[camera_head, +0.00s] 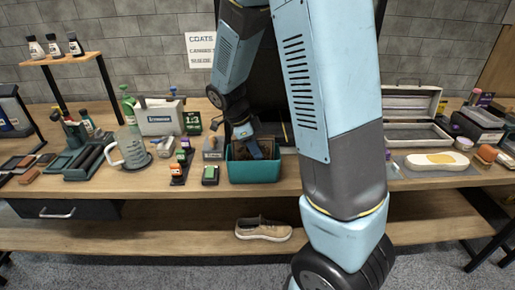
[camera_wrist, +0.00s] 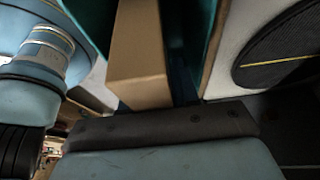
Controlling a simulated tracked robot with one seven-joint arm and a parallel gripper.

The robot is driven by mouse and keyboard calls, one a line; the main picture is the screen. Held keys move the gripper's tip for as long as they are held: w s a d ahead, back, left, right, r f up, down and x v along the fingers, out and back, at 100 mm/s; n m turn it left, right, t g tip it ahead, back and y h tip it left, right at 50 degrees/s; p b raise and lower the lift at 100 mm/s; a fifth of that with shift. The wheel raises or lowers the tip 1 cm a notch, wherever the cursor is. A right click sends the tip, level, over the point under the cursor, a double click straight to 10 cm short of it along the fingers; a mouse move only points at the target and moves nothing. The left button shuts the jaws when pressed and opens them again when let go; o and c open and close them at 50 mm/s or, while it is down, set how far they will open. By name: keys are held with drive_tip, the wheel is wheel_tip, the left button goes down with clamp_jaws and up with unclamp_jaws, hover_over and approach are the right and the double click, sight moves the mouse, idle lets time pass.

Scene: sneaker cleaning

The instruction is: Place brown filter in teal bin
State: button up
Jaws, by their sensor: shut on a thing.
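The teal bin (camera_head: 255,173) stands at the front edge of the worktop in the head view, with brown contents partly showing inside. My gripper (camera_head: 256,151) reaches down into the bin's opening; its fingertips are small and partly hidden there. In the wrist view a tan-brown block, seemingly the brown filter (camera_wrist: 138,70), sits close in front of the camera, and my gripper is shut on it. Teal surfaces, seemingly the bin's walls (camera_wrist: 92,22), show beside the block. I cannot tell whether the block touches the bin's bottom.
A tan sneaker (camera_head: 263,230) rests on the lower shelf.

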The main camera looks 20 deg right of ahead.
drive_tip(key=shift+f, duration=0.15)
drive_tip(key=o, duration=1)
drive_tip(key=v, duration=1.1)
drive_tip(key=shift+a+r, duration=0.15)
drive_tip(key=shift+r, duration=0.05)
drive_tip(key=shift+s+r, duration=0.1)
drive_tip(key=shift+r, duration=0.35)
drive_tip(key=s+d+r+n+t+y, duration=0.1)
drive_tip(key=s+r+n+t, duration=0.1)
drive_tip(key=s+n, duration=0.5)
drive_tip(key=s+d+r+n+t+y, duration=0.1)
drive_tip(key=s+d+r+n+t, duration=0.1)
drive_tip(key=s+r+n, duration=0.3)
drive_tip(key=s+d+r+n+t+y, duration=0.1)
drive_tip(key=s+r+n+t+y, duration=0.1)
drive_tip(key=s+n, duration=0.6)
drive_tip(key=shift+s+d+r+n+t, duration=0.15)
drive_tip(key=shift+d+r+n+t, duration=0.1)
drive_tip(key=shift+r+n, duration=0.2)
drive_tip(key=shift+s+d+r+n+t, duration=0.15)
drive_tip(key=shift+r+n+t, duration=0.1)
drive_tip(key=shift+r+n, duration=0.15)
